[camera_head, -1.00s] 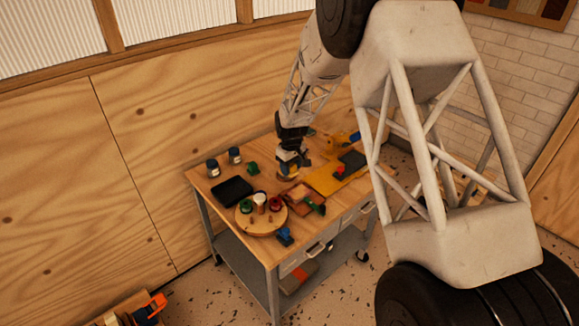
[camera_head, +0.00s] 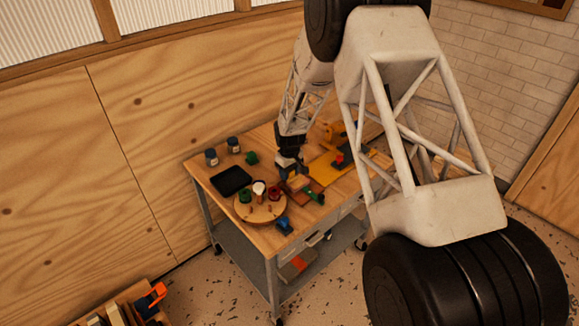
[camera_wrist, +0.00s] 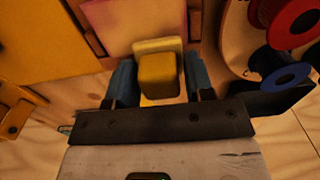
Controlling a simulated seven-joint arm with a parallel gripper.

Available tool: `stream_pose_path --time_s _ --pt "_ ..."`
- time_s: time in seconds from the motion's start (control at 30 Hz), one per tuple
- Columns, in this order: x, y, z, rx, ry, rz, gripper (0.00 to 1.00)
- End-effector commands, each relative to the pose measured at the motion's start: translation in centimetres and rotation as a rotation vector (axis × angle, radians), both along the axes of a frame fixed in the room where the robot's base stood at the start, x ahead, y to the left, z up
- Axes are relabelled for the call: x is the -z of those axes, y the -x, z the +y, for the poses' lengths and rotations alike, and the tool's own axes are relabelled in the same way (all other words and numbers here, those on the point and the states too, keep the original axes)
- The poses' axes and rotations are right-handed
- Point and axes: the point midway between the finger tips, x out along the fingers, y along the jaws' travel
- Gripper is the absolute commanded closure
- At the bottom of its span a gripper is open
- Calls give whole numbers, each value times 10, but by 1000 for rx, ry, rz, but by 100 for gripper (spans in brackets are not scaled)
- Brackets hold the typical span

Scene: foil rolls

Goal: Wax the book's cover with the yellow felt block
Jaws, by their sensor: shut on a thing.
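The yellow felt block (camera_wrist: 158,74) is between the two blue fingers of my gripper (camera_wrist: 160,88) in the wrist view, and the gripper is shut on it. A paler yellow part shows at the block's far side. The book (camera_wrist: 125,18), with a pinkish cover and brown edges, lies just beyond the block. I cannot tell whether the block touches the cover. In the head view my gripper (camera_head: 285,174) is low over the bench, at the near left of the small reddish-brown book (camera_head: 299,184). The block is too small to make out there.
A round wooden board (camera_head: 262,216) with several rolls stands close by at the left front. A black tray (camera_head: 231,181) and jars (camera_head: 211,157) are behind it. A yellow mat (camera_head: 327,174) lies to the right. A green-handled tool (camera_head: 315,197) and a blue object (camera_head: 284,225) lie near the front edge.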

Motion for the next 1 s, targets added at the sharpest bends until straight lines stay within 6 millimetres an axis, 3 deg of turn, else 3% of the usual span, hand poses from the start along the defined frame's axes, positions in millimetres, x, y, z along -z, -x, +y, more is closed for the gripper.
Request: stream_pose_path --time_s 0.7,0.87,1.0 --pt "3 47 -48 1 1 2 74" --pt "4 37 -57 1 0 1 74" --pt "3 28 -46 -1 0 0 74"
